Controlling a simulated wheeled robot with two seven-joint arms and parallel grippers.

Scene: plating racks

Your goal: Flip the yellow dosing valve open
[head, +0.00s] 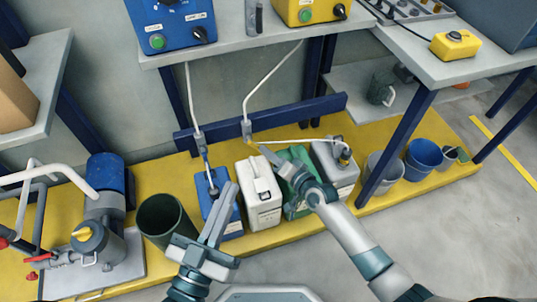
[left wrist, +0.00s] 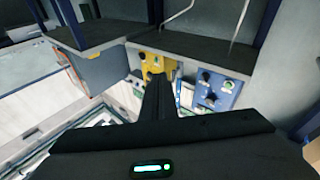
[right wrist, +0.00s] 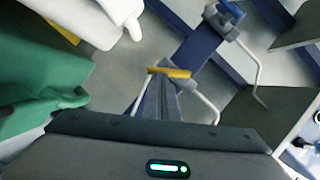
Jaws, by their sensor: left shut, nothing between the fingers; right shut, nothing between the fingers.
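The yellow dosing valve sits on the blue rail (head: 330,103) under the bench. Its yellow handle (right wrist: 170,72) shows in the right wrist view, lying crosswise right at my right fingertips; I cannot tell whether they touch. In the head view the valve body (head: 247,129) has a white hose rising from it. My right gripper (head: 266,152) is shut and empty, reaching up to the valve from the lower right. My left gripper (head: 226,188) is shut and empty, pointing up in front of the blue jug, away from the yellow valve.
A blue-handled valve (right wrist: 230,12) is on the same rail. Blue (head: 232,225), white (head: 263,213), green (head: 297,207) and grey (head: 338,180) jugs stand close below on the yellow platform (head: 195,268). A dark green bin (head: 164,222) and a pump (head: 105,205) are at left.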

